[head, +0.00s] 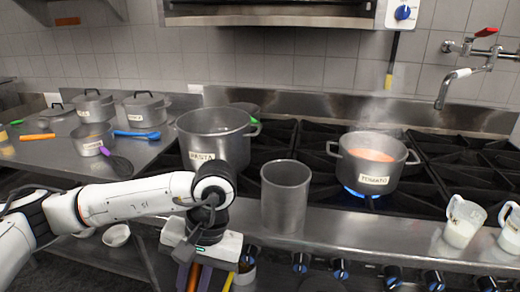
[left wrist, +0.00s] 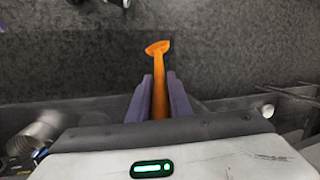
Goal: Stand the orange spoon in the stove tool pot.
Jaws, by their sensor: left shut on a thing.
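The orange spoon (left wrist: 159,85) is clasped between the purple-grey fingers of my left gripper (left wrist: 160,90) in the left wrist view. Its rounded end sticks out beyond the fingertips, over a dark floor. In the head view my left gripper (head: 194,278) points down in front of the stove's front edge, and a bit of orange shows beside its fingers. The stove tool pot, seemingly the tall plain metal cylinder (head: 284,200), stands upright on the stove's front ledge, to the right of the gripper and apart from it. Its bottom inside is hidden. My right gripper is not in view.
A large PASTA pot (head: 212,140) stands behind my left wrist. A steaming red-filled pot (head: 375,163) sits over a blue flame. Two white measuring jugs (head: 462,222) stand at the right.

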